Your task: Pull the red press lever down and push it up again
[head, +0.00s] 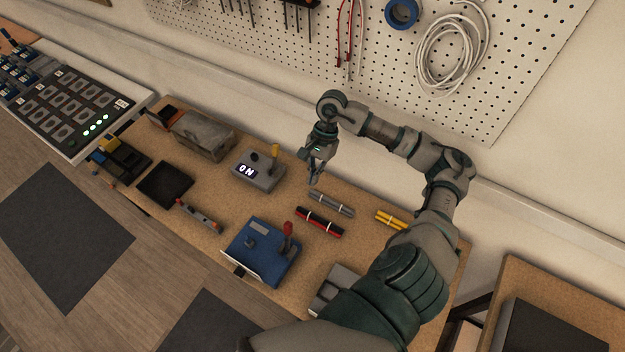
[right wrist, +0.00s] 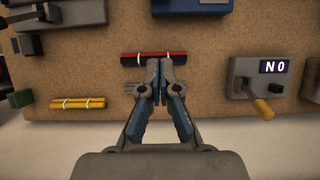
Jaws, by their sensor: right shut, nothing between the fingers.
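The red press lever (head: 287,230) stands up from the right part of a blue press box (head: 262,252) on the workbench. In the right wrist view only an edge of the blue box (right wrist: 200,6) shows at the top, and the lever is out of view. My right gripper (head: 314,180) is above the bench, behind the press and apart from the lever. In the right wrist view its fingers (right wrist: 160,98) are together and hold nothing. My left gripper is not in view.
A grey box (head: 257,172) with a yellow lever and a lit "ON" display stands left of my right gripper. Grey (head: 331,203), red-black (head: 318,222) and yellow (head: 390,221) wire bundles lie nearby. A pegboard (head: 400,60) with cables hangs behind.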

